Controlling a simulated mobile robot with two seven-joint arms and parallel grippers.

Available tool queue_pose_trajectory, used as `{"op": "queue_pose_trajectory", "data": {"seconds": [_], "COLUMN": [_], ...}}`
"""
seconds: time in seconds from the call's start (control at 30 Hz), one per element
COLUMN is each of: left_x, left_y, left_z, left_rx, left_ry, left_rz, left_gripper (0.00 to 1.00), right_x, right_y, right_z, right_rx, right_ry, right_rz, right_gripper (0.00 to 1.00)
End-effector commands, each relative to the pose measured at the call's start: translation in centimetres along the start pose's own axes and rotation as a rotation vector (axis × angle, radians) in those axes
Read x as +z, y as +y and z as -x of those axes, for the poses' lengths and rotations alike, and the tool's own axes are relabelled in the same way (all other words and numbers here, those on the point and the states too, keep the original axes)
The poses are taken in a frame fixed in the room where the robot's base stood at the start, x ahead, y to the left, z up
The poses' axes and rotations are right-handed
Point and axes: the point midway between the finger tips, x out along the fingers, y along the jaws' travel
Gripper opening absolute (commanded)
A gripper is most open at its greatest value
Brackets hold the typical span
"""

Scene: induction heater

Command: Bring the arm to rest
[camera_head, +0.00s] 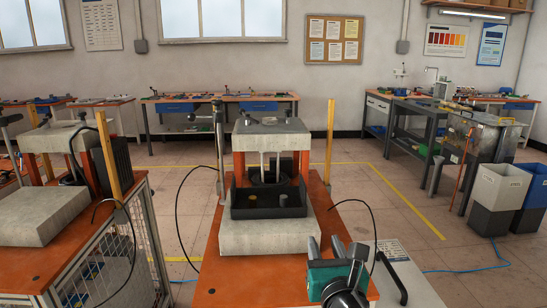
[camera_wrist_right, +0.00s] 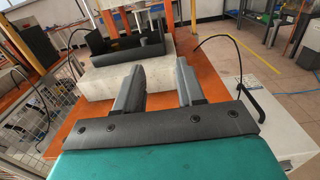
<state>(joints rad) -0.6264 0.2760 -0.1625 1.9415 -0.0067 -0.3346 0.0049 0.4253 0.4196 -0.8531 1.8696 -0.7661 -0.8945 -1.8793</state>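My right gripper (camera_head: 326,243) is low in the head view, over the front right part of the orange bench top (camera_head: 235,289). It also shows in the wrist view (camera_wrist_right: 158,78), where its two grey fingers stand apart with nothing between them. The gripper is open and empty, in front of the induction heater (camera_head: 270,132) and clear of it. The heater has a grey top block, orange posts and a grey base block (camera_head: 268,237). A black open tray (camera_head: 268,206) sits on the base, with small contents I cannot make out. My left gripper is not in view.
A second heater stands on a caged bench at the left, with its own grey block (camera_head: 40,216). A white panel with a black handle (camera_head: 408,272) lies right of my gripper. Black cables arch beside the bench. Bins (camera_head: 497,190) stand far right; the floor between is open.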

Motion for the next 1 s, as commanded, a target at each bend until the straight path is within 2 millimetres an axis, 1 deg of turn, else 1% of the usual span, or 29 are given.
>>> {"op": "queue_pose_trajectory", "data": {"seconds": [0.03,0.17,0.2,0.37,0.47,0.5,0.57,0.6,0.67,0.7,0.77,0.8,0.9,1.0], "left_x": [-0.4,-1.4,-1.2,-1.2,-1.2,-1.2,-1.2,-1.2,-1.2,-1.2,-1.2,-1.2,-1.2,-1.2], "left_y": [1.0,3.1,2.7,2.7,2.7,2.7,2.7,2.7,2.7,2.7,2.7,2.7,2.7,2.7], "left_z": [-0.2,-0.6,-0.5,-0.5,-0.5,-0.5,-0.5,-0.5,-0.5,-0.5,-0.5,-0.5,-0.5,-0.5], "left_rx": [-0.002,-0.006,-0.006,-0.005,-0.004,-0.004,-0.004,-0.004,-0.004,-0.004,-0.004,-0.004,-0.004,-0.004], "left_ry": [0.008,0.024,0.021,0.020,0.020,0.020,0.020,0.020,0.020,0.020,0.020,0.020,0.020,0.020], "left_rz": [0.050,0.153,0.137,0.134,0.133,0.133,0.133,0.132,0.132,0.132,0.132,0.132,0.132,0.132], "left_gripper": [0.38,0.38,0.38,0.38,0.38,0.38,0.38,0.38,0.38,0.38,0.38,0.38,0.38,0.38], "right_x": [0.0,-0.2,-2.0,-6.6,-9.8,-11.2,-13.3,-14.7,-16.7,-18.0,-19.8,-20.9,-23.4,-25.0], "right_y": [0.0,0.0,0.1,0.3,0.3,0.2,0.0,-0.1,-0.5,-0.8,-1.5,-2.0,-3.4,-4.9], "right_z": [0.0,0.1,0.7,2.7,4.5,5.4,7.0,8.1,10.0,11.3,13.3,14.8,18.3,21.4], "right_rx": [0.000,0.001,0.008,0.005,-0.030,-0.053,-0.101,-0.142,-0.216,-0.275,-0.371,-0.441,-0.620,-0.776], "right_ry": [0.000,0.006,0.054,0.193,0.285,0.323,0.377,0.410,0.449,0.468,0.481,0.477,0.430,0.342], "right_rz": [0.000,-0.013,-0.122,-0.525,-0.814,-0.944,-1.156,-1.307,-1.540,-1.696,-1.925,-2.075,-2.419,-2.692], "right_gripper": [0.38,0.38,0.38,0.38,0.38,0.38,0.38,0.38,0.38,0.38,0.38,0.38,0.38,0.38]}}
